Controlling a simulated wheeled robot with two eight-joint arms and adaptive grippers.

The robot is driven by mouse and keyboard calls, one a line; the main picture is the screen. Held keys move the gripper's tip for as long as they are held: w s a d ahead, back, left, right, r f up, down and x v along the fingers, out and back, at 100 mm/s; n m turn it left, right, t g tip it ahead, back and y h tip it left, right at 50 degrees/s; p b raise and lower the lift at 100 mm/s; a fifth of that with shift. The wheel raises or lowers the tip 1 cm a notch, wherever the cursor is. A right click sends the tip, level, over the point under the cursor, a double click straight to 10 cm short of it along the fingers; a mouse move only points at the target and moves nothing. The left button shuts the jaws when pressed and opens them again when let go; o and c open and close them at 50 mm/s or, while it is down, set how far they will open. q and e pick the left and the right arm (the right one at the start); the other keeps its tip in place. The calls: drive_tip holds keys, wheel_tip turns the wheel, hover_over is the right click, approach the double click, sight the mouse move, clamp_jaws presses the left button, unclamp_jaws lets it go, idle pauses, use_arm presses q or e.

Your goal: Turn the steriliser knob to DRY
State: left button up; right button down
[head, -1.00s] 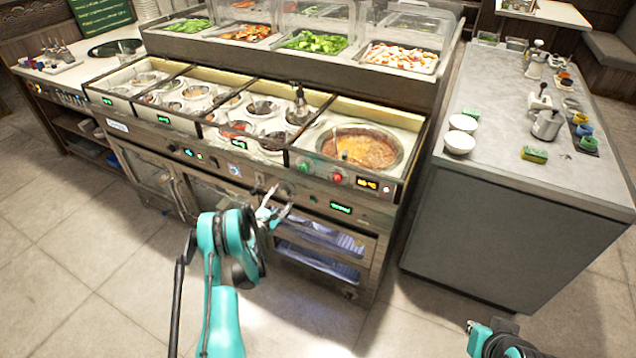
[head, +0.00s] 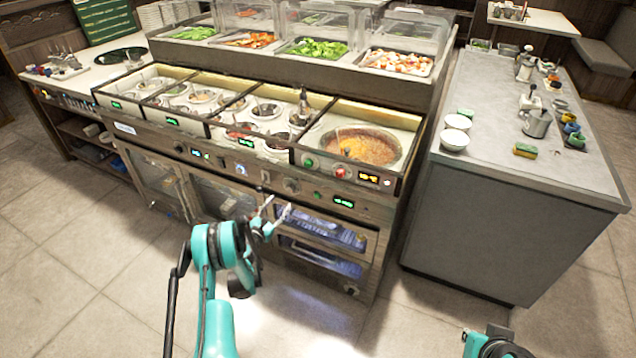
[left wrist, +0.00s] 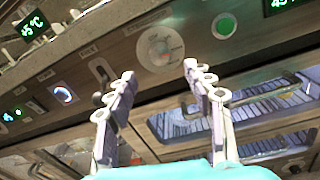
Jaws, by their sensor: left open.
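A round pale knob (left wrist: 160,47) sits on the steel front panel, between a small switch and a green button. It also shows in the head view (head: 292,185), above the lit glass-fronted compartment (head: 322,230). The marks around the knob are too small to read. My left gripper (head: 277,205) is open and empty, in front of the panel just below the knob. In the left wrist view its two fingertips (left wrist: 160,72) stand apart, one to each side below the knob, with no contact visible. My right arm's end (head: 490,345) shows at the bottom edge; its fingers cannot be made out.
A green button (left wrist: 225,25) is right of the knob, and a small switch (left wrist: 101,70) is left of it. A bar handle (left wrist: 240,98) crosses below, near the right finger. A grey counter (head: 530,220) stands to the right, with open floor between.

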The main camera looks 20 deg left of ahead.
use_arm(q)
drive_tip(key=w+d+r+m+g+h, duration=0.25)
drive_tip(key=d+r+m, duration=0.25)
drive_tip(key=r, duration=0.3)
drive_tip(key=s+d+r+m+g+p, duration=0.1)
drive_tip(key=s+d+r+m, duration=0.2)
drive_tip(key=d+r+m, duration=0.2)
drive_tip(key=s+d+r+m+g+p, duration=0.1)
drive_tip(key=s+d+r+m, duration=0.3)
drive_tip(key=d+r, duration=0.5)
drive_tip(key=shift+d+r+m+g+h, duration=0.3)
drive_tip(key=shift+r+m+g+h, duration=0.25)
drive_tip(key=shift+r+m, duration=0.7)
